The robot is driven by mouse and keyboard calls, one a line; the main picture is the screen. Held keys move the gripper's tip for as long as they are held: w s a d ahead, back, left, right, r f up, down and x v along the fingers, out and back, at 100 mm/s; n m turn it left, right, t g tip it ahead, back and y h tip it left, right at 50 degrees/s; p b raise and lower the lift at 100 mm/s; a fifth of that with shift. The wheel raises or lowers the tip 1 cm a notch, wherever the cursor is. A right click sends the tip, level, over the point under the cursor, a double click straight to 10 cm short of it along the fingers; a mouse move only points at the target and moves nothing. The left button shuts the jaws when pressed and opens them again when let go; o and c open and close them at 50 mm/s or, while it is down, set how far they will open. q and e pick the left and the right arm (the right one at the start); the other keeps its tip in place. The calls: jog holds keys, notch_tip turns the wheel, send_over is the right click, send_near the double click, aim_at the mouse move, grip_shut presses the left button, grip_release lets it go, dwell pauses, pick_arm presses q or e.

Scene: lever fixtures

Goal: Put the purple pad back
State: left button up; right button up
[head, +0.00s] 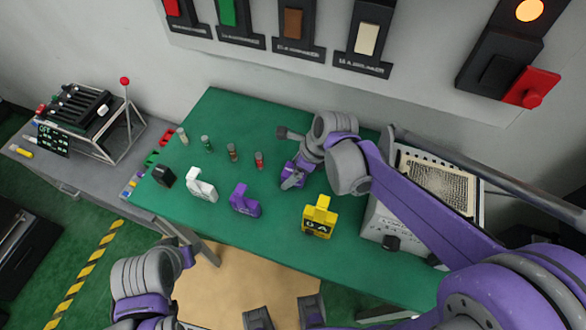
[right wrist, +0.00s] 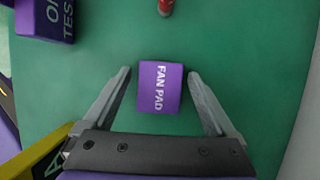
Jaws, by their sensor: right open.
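The purple pad (right wrist: 160,87), a small block lettered "FAN PAD", lies on the green table top in the right wrist view. My right gripper (right wrist: 160,74) is open, with one finger on each side of the pad and a gap between each finger and it. In the head view my right gripper (head: 290,180) is low over the table, and the pad is largely hidden by it. A larger purple L-shaped block (head: 244,201) stands to the left of it.
A yellow block (head: 319,217) stands close in front of my right gripper. A white block (head: 202,185), a black block (head: 163,175) and several small cylinders, one of them red (head: 259,160), stand farther left. A grey machine (head: 385,220) is at the right.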

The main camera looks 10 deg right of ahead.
jog(key=shift+r, duration=0.1)
jog(key=p+v, duration=0.1)
jog(key=v, duration=1.1)
